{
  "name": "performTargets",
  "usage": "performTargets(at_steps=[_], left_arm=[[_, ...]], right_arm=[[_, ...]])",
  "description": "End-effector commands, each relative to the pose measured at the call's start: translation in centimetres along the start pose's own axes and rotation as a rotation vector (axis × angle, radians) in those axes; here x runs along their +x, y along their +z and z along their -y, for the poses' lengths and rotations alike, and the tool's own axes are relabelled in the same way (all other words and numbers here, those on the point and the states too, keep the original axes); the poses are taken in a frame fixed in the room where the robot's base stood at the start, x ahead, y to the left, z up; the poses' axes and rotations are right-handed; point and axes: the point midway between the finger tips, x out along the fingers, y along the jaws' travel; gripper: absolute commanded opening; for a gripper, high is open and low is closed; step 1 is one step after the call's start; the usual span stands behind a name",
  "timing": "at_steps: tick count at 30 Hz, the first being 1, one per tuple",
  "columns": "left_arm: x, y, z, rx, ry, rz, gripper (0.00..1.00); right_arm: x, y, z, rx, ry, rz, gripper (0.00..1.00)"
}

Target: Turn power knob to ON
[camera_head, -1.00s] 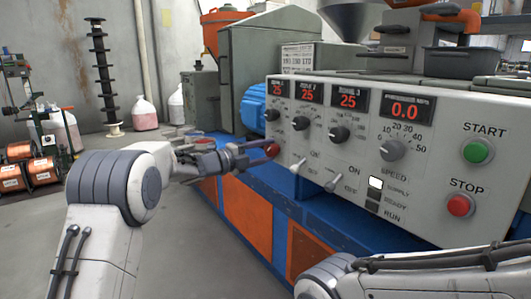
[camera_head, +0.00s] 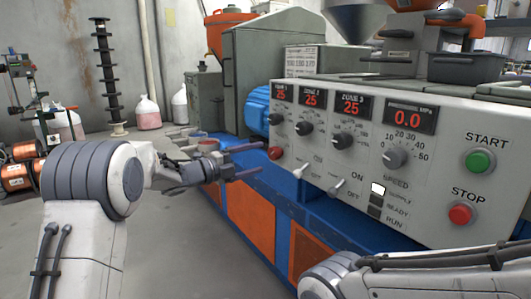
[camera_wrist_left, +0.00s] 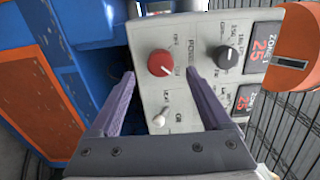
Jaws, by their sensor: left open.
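The red power knob (camera_head: 275,153) sits at the lower left of the pale control panel (camera_head: 440,185). In the left wrist view the knob (camera_wrist_left: 161,63) shows whole, with a pale mark that seems to point right and slightly down; the small labels around it are hard to read. My left gripper (camera_head: 261,157) is open and empty. Its fingertips stand just left of the knob in the head view. In the left wrist view the fingers (camera_wrist_left: 160,73) lie on either side of the knob, apart from it. My right gripper is out of view.
Toggle switches (camera_head: 337,188) and black zone knobs (camera_head: 304,128) are close to the power knob. A green start button (camera_head: 480,160) and red stop button (camera_head: 461,214) are further right. The machine's blue and orange base (camera_head: 250,212) lies below. Open floor is left.

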Motion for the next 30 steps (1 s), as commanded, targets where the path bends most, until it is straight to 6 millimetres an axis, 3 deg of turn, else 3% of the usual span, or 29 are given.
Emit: performTargets(at_steps=[6, 12, 23, 26, 30], left_arm=[[-3.9, 0.1, 0.2, 0.000, 0.001, 0.003, 0.82], [-5.2, 0.0, 0.0, 0.002, 0.001, 0.001, 0.82], [-4.8, -0.2, 0.4, -0.013, 0.005, 0.015, 0.82], [-3.4, -0.7, 1.5, -0.074, 0.027, 0.085, 0.82], [-1.6, -2.6, 3.2, -0.281, 0.096, 0.288, 0.82]], right_arm=[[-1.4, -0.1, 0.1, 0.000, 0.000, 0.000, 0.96], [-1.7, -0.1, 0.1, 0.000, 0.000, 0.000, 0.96], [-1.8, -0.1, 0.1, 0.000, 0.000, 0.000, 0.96], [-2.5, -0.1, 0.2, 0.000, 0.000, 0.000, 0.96], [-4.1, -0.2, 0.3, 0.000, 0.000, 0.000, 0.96]])
